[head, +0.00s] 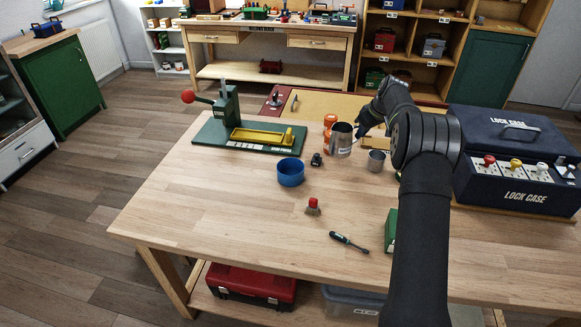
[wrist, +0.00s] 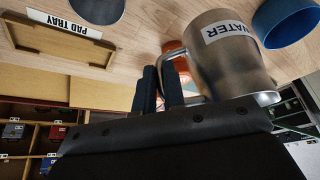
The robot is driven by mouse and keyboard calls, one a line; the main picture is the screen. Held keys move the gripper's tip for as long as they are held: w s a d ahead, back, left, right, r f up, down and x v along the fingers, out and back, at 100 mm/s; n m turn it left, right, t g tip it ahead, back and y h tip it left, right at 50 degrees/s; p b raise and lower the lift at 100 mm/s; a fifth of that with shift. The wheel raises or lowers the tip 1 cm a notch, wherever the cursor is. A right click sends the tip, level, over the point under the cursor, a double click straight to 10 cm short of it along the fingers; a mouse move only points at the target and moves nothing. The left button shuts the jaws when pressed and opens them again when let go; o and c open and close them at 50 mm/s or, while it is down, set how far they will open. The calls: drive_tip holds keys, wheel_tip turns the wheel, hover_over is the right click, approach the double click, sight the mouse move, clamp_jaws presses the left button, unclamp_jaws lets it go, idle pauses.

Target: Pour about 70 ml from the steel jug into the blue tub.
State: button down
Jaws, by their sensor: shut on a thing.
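The steel jug (head: 341,140) is a grey metal cylinder with a side handle. It stands upright or nearly so in the head view, behind and right of the blue tub (head: 290,172). My gripper (head: 359,136) is shut on the jug's handle, from the right. In the wrist view the jug (wrist: 234,58) bears a WATER label and my fingers (wrist: 160,88) are at its handle. The tub (wrist: 287,22) shows beside it there, apart from it. The water inside is hidden. I cannot tell whether the jug touches the table.
A small black item (head: 317,159) lies between tub and jug. A small metal cup (head: 377,162) stands right of the jug, an orange object (head: 330,121) behind it. A green press (head: 229,112) is at the back left. A red-topped piece (head: 313,205) and screwdriver (head: 349,242) lie in front.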

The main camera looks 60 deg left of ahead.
sight(344, 130)
drive_tip(key=shift+n+g, duration=0.3)
drive_tip(key=shift+n, duration=0.5)
drive_tip(key=a, duration=0.2)
drive_tip(key=s+a+f, duration=0.1)
drive_tip(key=a, duration=0.1)
drive_tip(key=s+a+f, duration=0.1)
drive_tip(key=a, duration=0.1)
drive_tip(key=shift+a+f, duration=0.1)
drive_tip(key=shift+a, duration=0.2)
drive_tip(key=shift+s, duration=0.1)
drive_tip(key=s+r+n+t, duration=0.2)
drive_tip(key=s+r+t, duration=0.4)
drive_tip(key=s+t, duration=0.4)
drive_tip(key=shift+t, duration=0.4)
drive_tip(key=shift+n, duration=0.3)
drive_tip(key=shift+s+a+f+t, duration=0.1)
drive_tip(key=shift+s+t, duration=0.5)
drive_tip(key=shift+t, duration=0.1)
drive_tip(key=shift+s+t, duration=0.25)
drive_tip(key=shift+t, duration=0.05)
drive_tip(key=shift+s+f+n+t+y+p, duration=0.1)
drive_tip(key=shift+s+n+t+y+p, duration=0.2)
drive_tip(key=shift+y+p, duration=0.15)
